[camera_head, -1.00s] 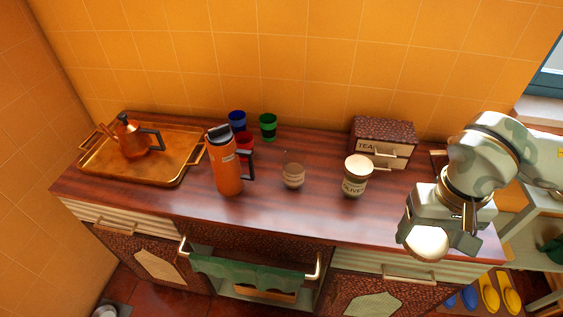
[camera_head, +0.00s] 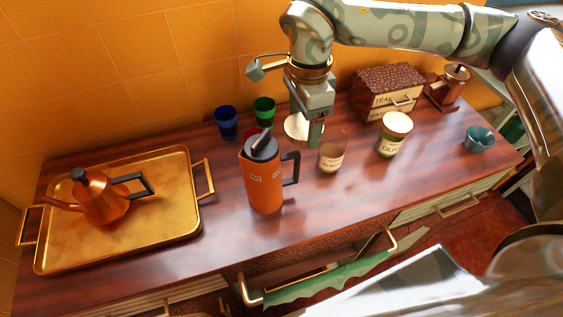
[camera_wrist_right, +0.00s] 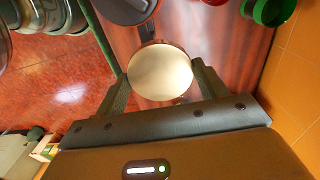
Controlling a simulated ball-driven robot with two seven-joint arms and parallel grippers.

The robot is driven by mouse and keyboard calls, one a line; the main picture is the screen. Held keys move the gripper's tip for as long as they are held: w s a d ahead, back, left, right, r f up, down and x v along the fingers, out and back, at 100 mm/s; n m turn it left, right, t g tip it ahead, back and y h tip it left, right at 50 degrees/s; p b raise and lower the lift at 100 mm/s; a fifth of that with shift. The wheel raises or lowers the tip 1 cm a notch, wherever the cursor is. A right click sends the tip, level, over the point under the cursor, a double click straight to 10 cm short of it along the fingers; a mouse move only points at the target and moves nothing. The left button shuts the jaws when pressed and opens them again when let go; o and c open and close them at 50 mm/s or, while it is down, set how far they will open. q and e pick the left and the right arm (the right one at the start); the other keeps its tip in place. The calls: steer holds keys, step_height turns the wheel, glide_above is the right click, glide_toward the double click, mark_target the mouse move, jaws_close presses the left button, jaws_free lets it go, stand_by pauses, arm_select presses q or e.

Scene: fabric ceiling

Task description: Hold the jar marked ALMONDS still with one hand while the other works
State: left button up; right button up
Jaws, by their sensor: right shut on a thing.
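The jar with a small, hardly readable label, likely ALMONDS (camera_head: 331,157), stands upright on the counter right of the orange flask (camera_head: 264,180). It is clear above with brown contents below, and no lid shows on it. My right gripper (camera_head: 308,128) is shut on a round cream lid (camera_head: 297,127), which appears just left of the jar's top. In the right wrist view the lid (camera_wrist_right: 160,72) sits between both fingers. Whether the lid or a finger touches the jar, I cannot tell. My left gripper is not in view.
The OLIVES jar (camera_head: 393,136) stands to the right, with the TEA box (camera_head: 388,94) behind it. A grinder (camera_head: 449,88) and teal bowl (camera_head: 479,138) are at the right end. Blue (camera_head: 227,124) and green (camera_head: 264,110) cups stand behind; a brass tray (camera_head: 180,219) holds a kettle (camera_head: 100,199).

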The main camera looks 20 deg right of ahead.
steer(key=w+f+m+b, duration=0.2)
steer(key=w+m, duration=0.2)
steer(key=m, duration=0.9)
arm_select(q)
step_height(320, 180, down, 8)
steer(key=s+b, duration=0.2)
steer(key=b, duration=0.3)
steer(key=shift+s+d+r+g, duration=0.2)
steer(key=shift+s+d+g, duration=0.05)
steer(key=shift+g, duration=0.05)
arm_select(e)
steer(key=m, duration=0.4)
glide_toward(292, 163)
steer(key=f, duration=0.2)
steer(key=s+f, duration=0.1)
steer(key=f, duration=0.1)
steer(key=s+a+f, duration=0.1)
steer(key=f, duration=0.1)
steer(key=shift+f, duration=0.4)
steer(key=shift+f, duration=0.1)
